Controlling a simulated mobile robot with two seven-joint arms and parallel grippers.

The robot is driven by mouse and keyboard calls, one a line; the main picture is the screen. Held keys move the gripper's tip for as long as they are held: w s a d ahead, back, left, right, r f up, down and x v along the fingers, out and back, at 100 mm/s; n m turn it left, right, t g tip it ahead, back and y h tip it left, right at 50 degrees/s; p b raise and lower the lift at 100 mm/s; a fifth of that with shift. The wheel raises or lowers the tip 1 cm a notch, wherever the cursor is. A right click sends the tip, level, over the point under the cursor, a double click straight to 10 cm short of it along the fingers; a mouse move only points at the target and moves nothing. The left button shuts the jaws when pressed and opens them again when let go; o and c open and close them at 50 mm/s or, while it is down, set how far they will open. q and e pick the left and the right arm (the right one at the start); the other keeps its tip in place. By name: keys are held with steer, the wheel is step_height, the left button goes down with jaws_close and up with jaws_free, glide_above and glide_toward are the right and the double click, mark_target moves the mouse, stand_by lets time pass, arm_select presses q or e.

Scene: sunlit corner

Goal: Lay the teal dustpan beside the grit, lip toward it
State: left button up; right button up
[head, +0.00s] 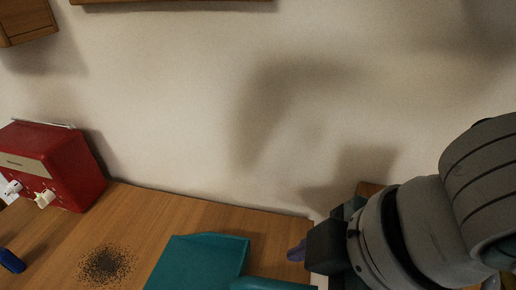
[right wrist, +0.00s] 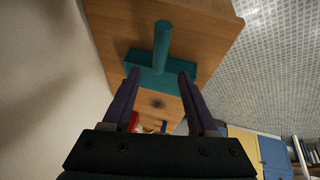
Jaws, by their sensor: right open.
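The teal dustpan (head: 200,258) lies on the wooden table at the bottom of the head view, with its handle (head: 272,284) pointing right, partly cut off by the frame. The grit (head: 107,264) is a dark speckled patch to its left, with bare wood between them. The pan's wide side faces the grit. My right gripper (head: 297,250) is at the right, near the handle. In the right wrist view its purple fingers (right wrist: 160,72) are apart and empty, with the dustpan (right wrist: 148,76) beyond their tips and the grit (right wrist: 157,104) farther off. My left gripper is out of view.
A red appliance (head: 55,165) with pale knobs stands at the left against the wall. A blue object (head: 11,261) lies at the far left front. The wall (head: 200,110) rises close behind the table. A patterned floor (right wrist: 265,70) shows past the table edge.

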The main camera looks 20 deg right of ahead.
step_height(320, 180, up, 3)
steer(key=s+a+m, duration=0.1)
steer(key=a+m, duration=0.2)
steer(key=s+d+m+h, duration=0.1)
steer(key=s+d+m, duration=0.1)
steer(key=d, duration=0.1)
steer(key=s+d+f+m, duration=0.1)
steer(key=s+d+m, duration=0.1)
steer(key=d, duration=0.1)
steer(key=s+d+m+h, duration=0.1)
steer(key=s+d+m, duration=0.2)
steer(key=shift+s+d+f+g+h, duration=0.1)
steer(key=shift+d+f+g+h, duration=0.05)
steer(key=shift+d+g+h, duration=0.2)
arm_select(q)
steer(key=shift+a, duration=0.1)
